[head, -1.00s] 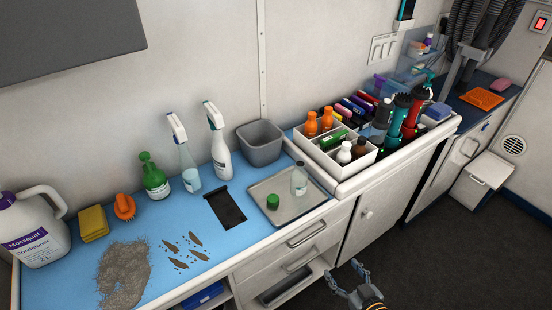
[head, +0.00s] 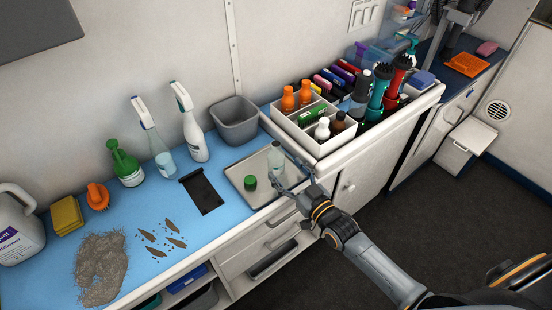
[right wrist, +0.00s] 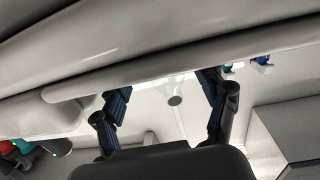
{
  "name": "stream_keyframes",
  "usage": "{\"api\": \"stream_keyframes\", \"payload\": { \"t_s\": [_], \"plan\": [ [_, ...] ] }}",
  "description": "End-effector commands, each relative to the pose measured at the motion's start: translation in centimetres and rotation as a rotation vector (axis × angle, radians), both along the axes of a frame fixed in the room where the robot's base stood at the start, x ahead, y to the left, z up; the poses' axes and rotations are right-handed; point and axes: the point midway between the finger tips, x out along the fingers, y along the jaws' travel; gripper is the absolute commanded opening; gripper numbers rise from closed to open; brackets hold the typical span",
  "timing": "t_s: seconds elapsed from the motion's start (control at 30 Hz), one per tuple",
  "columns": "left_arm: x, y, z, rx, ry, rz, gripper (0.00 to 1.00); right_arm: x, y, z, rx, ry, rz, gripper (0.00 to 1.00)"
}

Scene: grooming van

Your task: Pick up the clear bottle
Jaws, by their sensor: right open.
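The clear bottle (head: 276,156) stands upright on the grey metal tray (head: 236,172) by the counter's front edge. A green cap-like piece (head: 250,183) lies on the tray to its left. My right gripper (head: 290,180) comes in from the front right, with its fingers apart beside the bottle and partly in front of it; I cannot tell if they touch it. In the right wrist view a clear shape with a dark round end (right wrist: 174,99), seemingly the bottle, shows between the open fingers (right wrist: 165,95). My left gripper is not in view.
A white divided caddy (head: 318,148) with several bottles stands right of the tray. A grey bin (head: 236,120) is behind it. A dark flat piece (head: 202,192) and spray bottles (head: 194,138) are to the left.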

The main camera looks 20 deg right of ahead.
Motion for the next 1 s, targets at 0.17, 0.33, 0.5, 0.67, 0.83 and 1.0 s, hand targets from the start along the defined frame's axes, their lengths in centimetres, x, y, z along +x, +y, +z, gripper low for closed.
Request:
{"api": "stream_keyframes", "payload": {
  "t_s": [0.17, 0.33, 0.5, 0.67, 0.83, 1.0],
  "plan": [
    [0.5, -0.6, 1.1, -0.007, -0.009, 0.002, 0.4, 2.5, 1.2, 0.6, 0.002, -0.001, 0.0, 0.73],
    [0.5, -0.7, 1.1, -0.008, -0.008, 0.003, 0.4, 4.3, 1.7, 0.3, 0.0, 0.0, -0.001, 0.73],
    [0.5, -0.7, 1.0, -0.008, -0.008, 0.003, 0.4, 4.5, 1.8, 0.3, -0.001, 0.0, 0.0, 0.73],
    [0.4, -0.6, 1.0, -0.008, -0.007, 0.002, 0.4, 4.5, 1.7, 0.3, 0.0, 0.0, 0.0, 0.6],
    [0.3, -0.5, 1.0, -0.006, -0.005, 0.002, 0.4, 4.5, 1.7, 0.3, 0.0, 0.0, 0.0, 0.26],
    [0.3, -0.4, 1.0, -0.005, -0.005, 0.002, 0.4, 4.5, 1.7, 0.3, 0.0, 0.0, 0.0, 0.14]
  ]
}}
